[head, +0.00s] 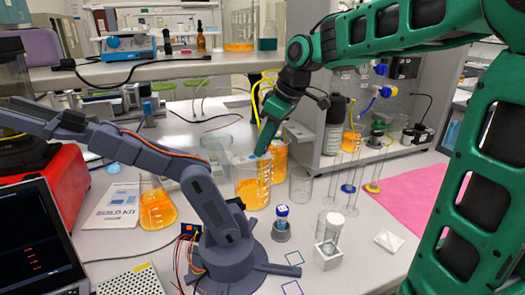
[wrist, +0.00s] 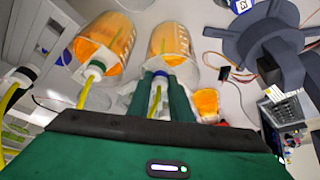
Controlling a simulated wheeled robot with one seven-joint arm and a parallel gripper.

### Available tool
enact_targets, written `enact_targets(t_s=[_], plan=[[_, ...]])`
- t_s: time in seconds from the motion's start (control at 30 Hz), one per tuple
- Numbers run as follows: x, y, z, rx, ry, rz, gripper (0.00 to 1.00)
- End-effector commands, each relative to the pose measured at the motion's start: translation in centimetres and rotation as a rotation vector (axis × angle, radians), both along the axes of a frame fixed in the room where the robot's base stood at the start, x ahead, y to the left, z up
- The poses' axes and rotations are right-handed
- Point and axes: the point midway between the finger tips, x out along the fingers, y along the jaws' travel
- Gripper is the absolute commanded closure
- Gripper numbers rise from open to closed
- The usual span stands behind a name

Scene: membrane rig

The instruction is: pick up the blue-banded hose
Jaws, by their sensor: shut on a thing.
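My gripper (head: 264,147) is at the end of the green arm, just above the rim of the front beaker of orange liquid (head: 252,186). In the wrist view its two green fingers (wrist: 159,95) are closed on the blue-banded hose (wrist: 161,75). The hose has a pale sleeve with a blue band and a yellow line. In the wrist view its far end points toward the mouth of the beaker (wrist: 170,42); I cannot tell how deep it sits. In the head view the gripper mostly hides the hose.
A second orange beaker (head: 279,157) stands just behind, with a green-banded hose (wrist: 95,71) at it. An empty beaker (head: 300,184) is at its right. A grey desktop arm (head: 225,230) stands close on the left. Tall glass cylinders (head: 351,170) stand right, before a pink mat (head: 410,195).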

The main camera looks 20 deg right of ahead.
Motion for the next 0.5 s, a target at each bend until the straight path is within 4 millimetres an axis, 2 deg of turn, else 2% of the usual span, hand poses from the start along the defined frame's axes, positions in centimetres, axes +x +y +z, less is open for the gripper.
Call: enact_targets(t_s=[0.23,0.5], plan=[[0.0,0.0,1.5,0.001,-0.002,0.000,1.00],[0.1,0.0,5.6,-0.001,-0.004,0.000,1.00]])
